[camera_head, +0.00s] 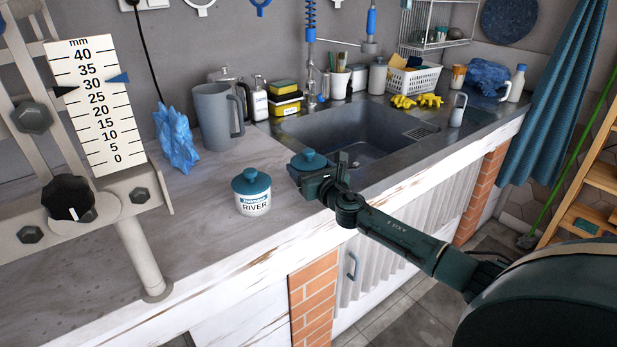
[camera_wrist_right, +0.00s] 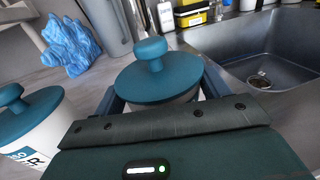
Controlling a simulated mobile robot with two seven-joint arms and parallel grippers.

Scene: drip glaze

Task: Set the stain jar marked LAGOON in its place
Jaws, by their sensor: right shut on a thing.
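My right gripper (camera_head: 316,177) is shut on a white jar with a teal knobbed lid (camera_head: 309,160), near the counter's front edge by the sink. The wrist view shows the held jar's lid (camera_wrist_right: 157,76) between the fingers of the right gripper (camera_wrist_right: 158,95). Its label is hidden, so I cannot read whether it is LAGOON. A similar jar marked RIVER (camera_head: 253,202) stands upright on the counter, left of the gripper and apart from it. It also shows at the left of the wrist view (camera_wrist_right: 30,125). My left gripper is not in view.
The sink (camera_head: 350,130) lies behind and right of the held jar. A grey jug (camera_head: 212,118) and a blue crystal-like lump (camera_head: 176,140) stand behind the RIVER jar. A stand with a millimetre scale (camera_head: 92,100) is at left. The counter (camera_head: 200,235) has bare room in front.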

